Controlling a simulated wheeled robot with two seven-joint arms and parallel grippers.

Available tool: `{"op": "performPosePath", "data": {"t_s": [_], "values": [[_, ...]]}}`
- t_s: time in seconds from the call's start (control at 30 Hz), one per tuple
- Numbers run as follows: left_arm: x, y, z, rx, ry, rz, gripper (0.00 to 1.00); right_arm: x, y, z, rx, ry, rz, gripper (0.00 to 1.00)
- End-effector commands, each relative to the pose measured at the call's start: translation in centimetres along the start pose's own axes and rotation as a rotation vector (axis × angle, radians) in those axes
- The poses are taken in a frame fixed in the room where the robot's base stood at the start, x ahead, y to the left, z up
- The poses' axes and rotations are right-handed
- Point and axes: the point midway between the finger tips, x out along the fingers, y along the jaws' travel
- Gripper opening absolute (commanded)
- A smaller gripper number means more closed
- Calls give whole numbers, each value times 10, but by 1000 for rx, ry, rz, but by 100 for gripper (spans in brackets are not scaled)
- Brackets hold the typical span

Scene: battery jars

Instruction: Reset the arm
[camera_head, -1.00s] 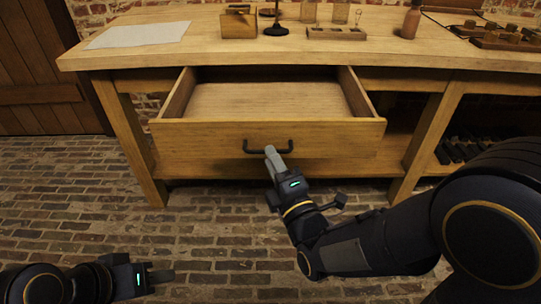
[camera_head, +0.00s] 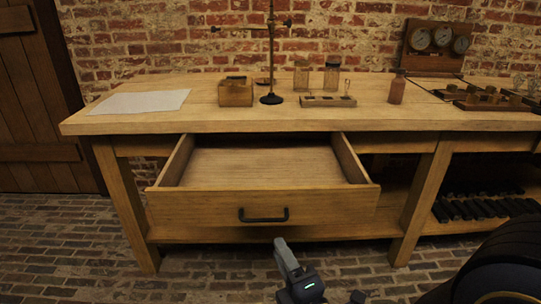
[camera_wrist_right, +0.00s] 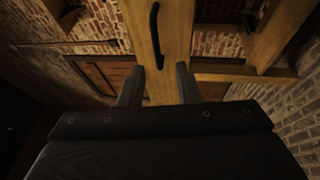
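My right gripper (camera_head: 287,258) is at the bottom of the head view, below and apart from the drawer handle (camera_head: 264,218). In the right wrist view its two fingers (camera_wrist_right: 158,85) stand apart with nothing between them, and the dark handle (camera_wrist_right: 154,35) lies ahead of them. The wooden drawer (camera_head: 262,207) is pulled out and looks empty. My left gripper is out of the head view.
The workbench (camera_head: 330,119) carries a paper sheet (camera_head: 140,102), a small wooden box (camera_head: 235,95), a stand (camera_head: 271,98), two jars, a rack (camera_head: 328,101) and a brown bottle (camera_head: 397,90). Brick floor in front is clear. Dark items lie on the lower right shelf.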

Motion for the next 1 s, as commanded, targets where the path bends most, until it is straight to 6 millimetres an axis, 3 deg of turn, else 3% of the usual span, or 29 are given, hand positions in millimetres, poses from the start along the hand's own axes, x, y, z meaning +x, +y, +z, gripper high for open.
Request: {"op": "performPosePath", "data": {"t_s": [0.07,0.2,0.37,0.6,1.0], "values": [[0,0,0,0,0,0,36,2,-4,10,88,-21,-46,30],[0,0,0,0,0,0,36,-1,-22,39,422,-88,-211,30],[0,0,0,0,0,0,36,-23,-36,69,904,-213,-423,30],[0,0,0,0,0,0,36,-92,-36,95,1486,-497,-661,30],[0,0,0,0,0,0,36,-199,-26,99,1917,-1025,-777,30]]}}
